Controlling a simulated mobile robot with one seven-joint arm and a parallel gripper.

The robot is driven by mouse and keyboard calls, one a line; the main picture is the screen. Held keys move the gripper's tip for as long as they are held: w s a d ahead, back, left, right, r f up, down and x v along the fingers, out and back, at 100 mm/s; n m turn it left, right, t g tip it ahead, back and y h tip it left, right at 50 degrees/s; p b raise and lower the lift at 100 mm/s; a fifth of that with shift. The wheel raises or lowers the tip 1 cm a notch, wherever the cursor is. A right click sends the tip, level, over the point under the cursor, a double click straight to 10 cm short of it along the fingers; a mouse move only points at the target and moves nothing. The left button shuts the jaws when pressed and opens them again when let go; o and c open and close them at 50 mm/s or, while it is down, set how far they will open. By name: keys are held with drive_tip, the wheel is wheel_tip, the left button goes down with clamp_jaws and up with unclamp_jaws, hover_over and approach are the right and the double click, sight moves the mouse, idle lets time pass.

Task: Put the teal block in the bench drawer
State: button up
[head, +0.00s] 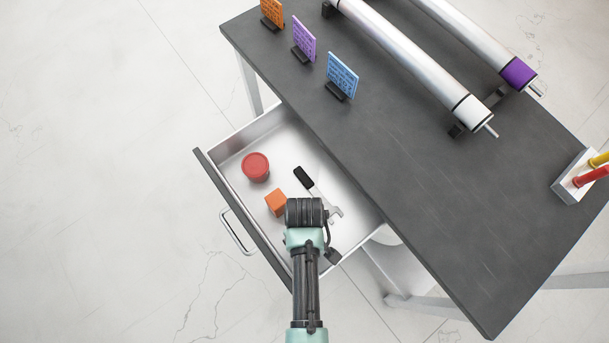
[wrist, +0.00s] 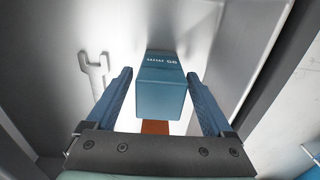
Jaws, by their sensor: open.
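In the wrist view, the teal block (wrist: 160,88) with white lettering lies between the fingers of my gripper (wrist: 160,75), which are open with a small gap on each side. The pale drawer floor shows behind the block; I cannot tell whether the block touches it. The head view shows my arm's end over the open bench drawer (head: 228,149); my wrist hides the fingers and the teal block there.
The drawer also holds a red round container (head: 255,167), an orange block (head: 276,202) and a dark-handled wrench (head: 304,178). The dark bench top (head: 400,150) overhangs the drawer's right side. It carries small signs (head: 342,75), rollers (head: 420,60) and a pen holder (head: 570,178).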

wheel_tip(320, 180, up, 12)
drive_tip(key=shift+f+p, duration=0.1)
drive_tip(key=shift+p, duration=0.65)
drive_tip(key=w+r+m+t, duration=0.2)
drive_tip(key=w+r+t, duration=0.6)
drive_tip(key=w+r, duration=1)
drive_tip(key=w+r+m+t, duration=0.1)
drive_tip(key=w+r+t, duration=0.2)
drive_tip(key=r, duration=0.5)
drive_tip(key=w+r+m+t, duration=0.1)
drive_tip(key=w+r+t, duration=0.15)
drive_tip(key=r, duration=0.65)
wheel_tip(320, 180, up, 17)
drive_tip(key=s+m+t, duration=0.1)
drive_tip(key=s+t, duration=0.1)
drive_tip(key=t, duration=0.4)
drive_tip(key=s+r+m+t, duration=0.1)
drive_tip(key=s+r+t, duration=0.3)
drive_tip(key=r, duration=0.5)
drive_tip(key=s+r+m+t, duration=0.1)
drive_tip(key=s+r+t, duration=0.3)
drive_tip(key=s+r, duration=0.3)
wheel_tip(320, 180, up, 3)
drive_tip(key=shift+s+a+f, duration=0.1)
drive_tip(key=shift+s+a, duration=0.15)
